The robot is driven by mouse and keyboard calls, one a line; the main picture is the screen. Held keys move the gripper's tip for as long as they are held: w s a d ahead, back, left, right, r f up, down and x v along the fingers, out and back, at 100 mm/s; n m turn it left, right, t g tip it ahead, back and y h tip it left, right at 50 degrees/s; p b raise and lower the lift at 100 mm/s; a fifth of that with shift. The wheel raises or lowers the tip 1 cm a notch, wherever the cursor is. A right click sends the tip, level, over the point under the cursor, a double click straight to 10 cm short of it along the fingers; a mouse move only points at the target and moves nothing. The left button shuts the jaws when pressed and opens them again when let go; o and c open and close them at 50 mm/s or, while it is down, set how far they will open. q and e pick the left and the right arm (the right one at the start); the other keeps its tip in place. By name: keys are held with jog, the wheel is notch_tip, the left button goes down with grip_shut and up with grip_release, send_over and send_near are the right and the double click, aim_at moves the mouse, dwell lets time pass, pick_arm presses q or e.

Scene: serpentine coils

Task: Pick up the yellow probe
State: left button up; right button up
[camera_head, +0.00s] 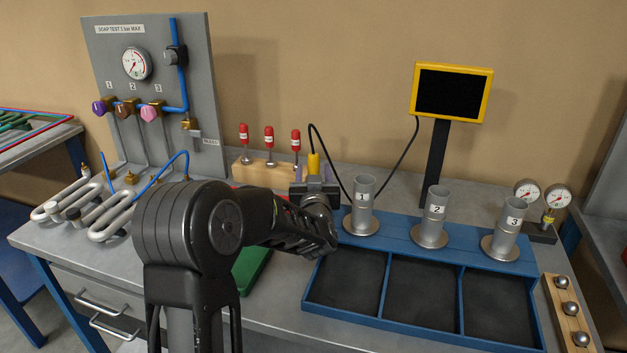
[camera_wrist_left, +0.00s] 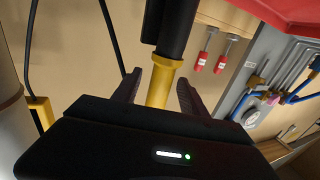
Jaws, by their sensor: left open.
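The yellow probe (camera_head: 314,163) stands upright behind my left gripper in the head view, with a black cable rising from its top. Its lower part is hidden by the gripper. My left gripper (camera_head: 315,184) is open at the probe. In the left wrist view, the probe's yellow shaft (camera_wrist_left: 161,84) lies between the two open fingers (camera_wrist_left: 157,90), with a gap on the right side; contact on the left is unclear. My right gripper is not in view.
Red-handled tools (camera_head: 269,133) stand in a wooden block (camera_head: 257,172) just left of the probe. Metal cup 1 (camera_head: 361,208) is close on the right, on a blue tray (camera_head: 390,322). A yellow-framed screen (camera_head: 451,92) stands behind. A gauge panel (camera_head: 182,70) is at left.

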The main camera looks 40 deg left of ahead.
pick_arm(q)
grip_shut()
dwell(0.5)
